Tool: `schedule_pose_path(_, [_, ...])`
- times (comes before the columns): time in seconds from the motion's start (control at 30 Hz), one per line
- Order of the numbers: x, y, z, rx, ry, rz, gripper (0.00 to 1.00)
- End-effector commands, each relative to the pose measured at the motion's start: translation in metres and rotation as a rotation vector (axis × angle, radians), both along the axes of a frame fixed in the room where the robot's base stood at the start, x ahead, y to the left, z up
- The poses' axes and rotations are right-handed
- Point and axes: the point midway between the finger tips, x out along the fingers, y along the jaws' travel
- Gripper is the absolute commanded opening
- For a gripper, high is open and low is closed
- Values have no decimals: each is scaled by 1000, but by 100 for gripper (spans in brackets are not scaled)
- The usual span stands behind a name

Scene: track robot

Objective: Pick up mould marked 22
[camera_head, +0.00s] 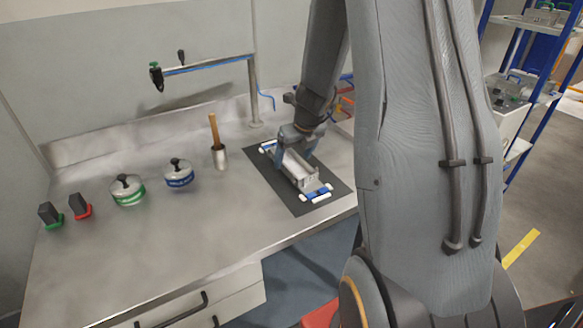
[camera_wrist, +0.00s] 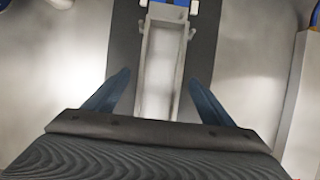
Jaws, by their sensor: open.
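A grey metal trough-shaped mould (camera_head: 300,172) lies on a dark mat (camera_head: 294,203) near the right end of the steel worktop. The mould also shows in the wrist view (camera_wrist: 160,62), running lengthwise between the fingers. No number on it can be read. Blue-and-white pieces (camera_head: 317,195) sit at its ends. My gripper (camera_wrist: 159,78) is open, with one blue finger on each side of the mould and a visible gap to each side. In the head view my gripper (camera_head: 292,146) is over the mould's far part and hides some of it.
A metal cup with a wooden handle (camera_head: 219,155), a blue-banded pot (camera_head: 179,174), a green-banded pot (camera_head: 128,192) and red and green dark-handled stamps (camera_head: 80,206) stand to the left. Shelves with moulds (camera_head: 515,84) stand right. The worktop's front is clear.

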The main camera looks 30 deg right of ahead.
Motion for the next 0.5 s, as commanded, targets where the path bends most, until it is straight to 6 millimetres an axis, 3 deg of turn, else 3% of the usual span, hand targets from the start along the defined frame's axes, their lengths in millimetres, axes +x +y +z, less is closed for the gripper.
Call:
schedule_pose_path(0.1, [4,0,-10,0,1,0,77])
schedule_pose_path(0.37, [5,0,-11,0,-1,1,77])
schedule_pose_path(0.5, [5,0,-11,0,0,1,53])
